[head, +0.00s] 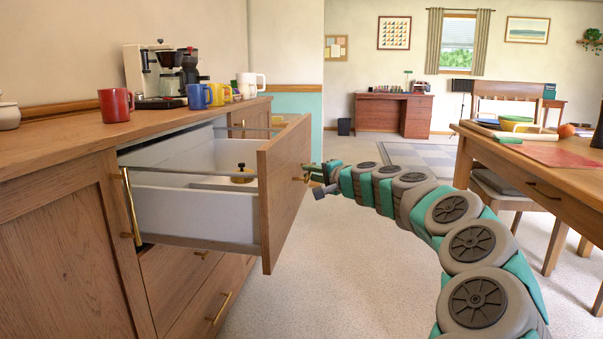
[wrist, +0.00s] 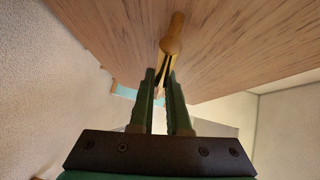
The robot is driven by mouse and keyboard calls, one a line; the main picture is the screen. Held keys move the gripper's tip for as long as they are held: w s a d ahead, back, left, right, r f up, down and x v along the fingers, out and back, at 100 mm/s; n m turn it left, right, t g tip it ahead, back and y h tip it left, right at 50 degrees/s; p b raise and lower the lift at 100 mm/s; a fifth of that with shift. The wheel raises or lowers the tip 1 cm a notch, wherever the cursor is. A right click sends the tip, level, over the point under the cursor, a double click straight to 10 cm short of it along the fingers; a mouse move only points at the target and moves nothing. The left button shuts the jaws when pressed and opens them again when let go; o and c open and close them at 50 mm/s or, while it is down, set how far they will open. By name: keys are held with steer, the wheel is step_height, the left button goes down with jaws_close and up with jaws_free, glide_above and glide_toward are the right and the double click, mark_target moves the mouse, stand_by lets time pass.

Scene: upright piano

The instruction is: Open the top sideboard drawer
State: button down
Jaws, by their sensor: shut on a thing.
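The top sideboard drawer (head: 284,180) stands pulled well out of the wooden sideboard (head: 84,220) in the head view. Its white inside shows, with a small brass-coloured object (head: 243,174) in it. My gripper (head: 318,172) is at the outer face of the drawer front, at its handle. In the wrist view, my gripper (wrist: 164,82) has its two fingers closed on the brass handle (wrist: 171,48) against the wood front. The fingers hide part of the handle.
Mugs, including a red one (head: 115,104), and a coffee maker (head: 165,75) stand on the sideboard top. A wooden table (head: 550,180) with a chair is at the right. Carpeted floor (head: 330,280) lies clear between sideboard and table.

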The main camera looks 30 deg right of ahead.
steer(key=shift+d, duration=0.1)
steer(key=c, duration=0.9)
jaws_free()
steer(key=shift+s, duration=0.1)
steer(key=s, duration=0.5)
steer(key=s+d+r, duration=0.1)
steer(key=s, duration=0.1)
steer(key=shift+s+d+p, duration=0.1)
steer(key=shift+s+p, duration=0.15)
steer(key=shift+p, duration=0.05)
